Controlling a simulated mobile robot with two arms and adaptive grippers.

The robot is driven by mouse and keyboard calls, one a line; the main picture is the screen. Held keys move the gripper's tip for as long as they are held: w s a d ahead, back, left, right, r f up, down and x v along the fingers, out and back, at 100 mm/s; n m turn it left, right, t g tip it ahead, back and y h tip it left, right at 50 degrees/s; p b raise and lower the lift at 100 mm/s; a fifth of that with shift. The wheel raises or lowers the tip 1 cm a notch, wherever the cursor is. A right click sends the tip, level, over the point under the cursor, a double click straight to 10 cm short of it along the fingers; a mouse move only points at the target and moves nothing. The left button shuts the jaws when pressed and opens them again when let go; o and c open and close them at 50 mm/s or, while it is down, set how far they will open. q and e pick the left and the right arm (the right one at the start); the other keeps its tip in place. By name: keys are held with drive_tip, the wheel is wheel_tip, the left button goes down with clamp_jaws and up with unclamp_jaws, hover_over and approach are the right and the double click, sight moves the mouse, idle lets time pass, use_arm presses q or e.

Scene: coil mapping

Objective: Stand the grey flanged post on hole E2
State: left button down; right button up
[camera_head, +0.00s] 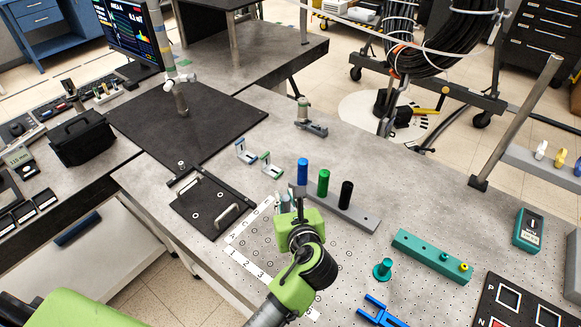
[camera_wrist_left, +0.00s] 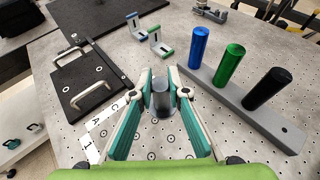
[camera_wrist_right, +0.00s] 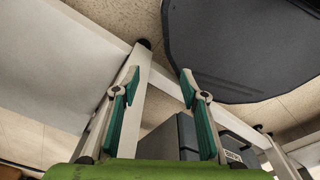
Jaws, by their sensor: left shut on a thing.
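My left gripper (camera_head: 287,203) is shut on the grey flanged post (camera_wrist_left: 160,98). In the left wrist view the post's grey cylinder stands roughly upright between the fingertips (camera_wrist_left: 160,84). Its lower end is just above or on the perforated plate; I cannot tell which. In the head view the gripper mostly hides the post. The hole grid (camera_head: 262,243) has a lettered strip (camera_head: 248,219) and a numbered strip (camera_head: 246,263); the label for E2 is not readable. My right gripper (camera_wrist_right: 158,82) is open and empty, away from the table top.
A grey rail (camera_head: 362,220) with blue, green and black posts stands right of the left gripper. A black plate with handles (camera_head: 211,206) lies left. A teal flanged part (camera_head: 382,269) and a teal block (camera_head: 431,256) are further right. Small brackets (camera_head: 246,151) lie behind.

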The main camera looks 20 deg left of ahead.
sight(291, 207)
wheel_tip(291, 207, up, 4)
drive_tip(key=s+f+p, duration=0.1)
drive_tip(key=s+p, duration=0.1)
use_arm(q)
drive_tip(key=shift+m+t+h, duration=0.5)
drive_tip(key=shift+m+h, duration=0.1)
drive_tip(key=w+f+b, duration=0.2)
drive_tip(key=b, duration=0.1)
drive_tip(key=w+f+b, duration=0.1)
drive_tip(key=f+b, duration=0.1)
drive_tip(key=b, duration=0.1)
drive_tip(key=shift+w+f+b, duration=0.35)
drive_tip(key=shift+f+b, duration=0.6)
drive_tip(key=shift+b, duration=0.3)
use_arm(e)
wheel_tip(291, 207, down, 8)
drive_tip(key=shift+w+a, duration=0.15)
drive_tip(key=shift+a, duration=0.15)
drive_tip(key=shift+d, duration=0.25)
use_arm(q)
drive_tip(key=shift+f, duration=0.5)
use_arm(e)
drive_tip(key=shift+a, duration=0.1)
use_arm(q)
drive_tip(key=c, duration=1.9)
unclamp_jaws()
use_arm(e)
drive_tip(key=shift+a, duration=0.1)
